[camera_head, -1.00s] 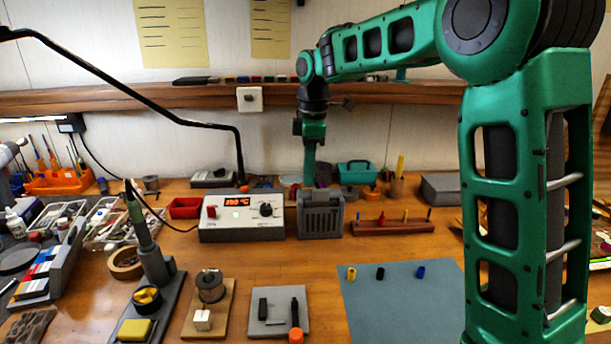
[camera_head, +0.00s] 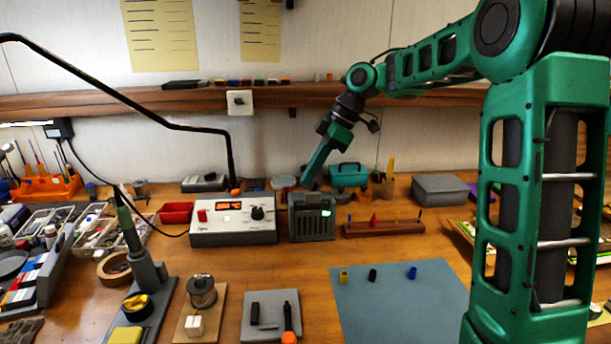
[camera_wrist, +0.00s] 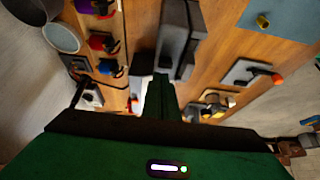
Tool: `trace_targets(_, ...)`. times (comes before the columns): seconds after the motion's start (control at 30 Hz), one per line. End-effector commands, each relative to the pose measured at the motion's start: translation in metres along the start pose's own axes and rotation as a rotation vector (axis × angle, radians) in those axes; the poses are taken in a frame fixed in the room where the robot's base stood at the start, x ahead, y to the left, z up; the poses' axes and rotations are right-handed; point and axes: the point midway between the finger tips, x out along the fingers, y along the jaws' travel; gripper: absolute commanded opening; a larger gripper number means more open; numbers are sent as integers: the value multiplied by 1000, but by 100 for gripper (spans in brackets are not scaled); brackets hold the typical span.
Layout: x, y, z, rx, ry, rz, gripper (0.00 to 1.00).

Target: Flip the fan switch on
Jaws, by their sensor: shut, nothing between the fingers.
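The fan is a dark grey box with a slotted front (camera_head: 312,224), standing on the bench right of the soldering station. A small green light glows at the upper right of its front. The switch itself cannot be made out. My gripper (camera_head: 309,184) is shut and empty. It slants down from the upper right, its tip close behind or above the fan's top edge; I cannot tell whether it touches. In the wrist view my shut fingers (camera_wrist: 160,95) point toward the dark grey fan body (camera_wrist: 173,40).
The soldering station (camera_head: 233,232) with a red display stands left of the fan. A wooden rack (camera_head: 383,229) is to the right, with a teal case (camera_head: 348,175) and a grey box (camera_head: 440,188) behind. A blue mat (camera_head: 400,305) lies in front. A black lamp arm (camera_head: 130,108) hangs at left.

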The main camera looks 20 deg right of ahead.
Motion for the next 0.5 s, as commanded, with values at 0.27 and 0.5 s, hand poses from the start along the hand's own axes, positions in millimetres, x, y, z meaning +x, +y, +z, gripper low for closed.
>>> trace_targets(0.27, -2, 0, -2, -2, -2, 0, 0)
trace_targets(0.5, -10, 0, -6, -1, -3, 1, 0)
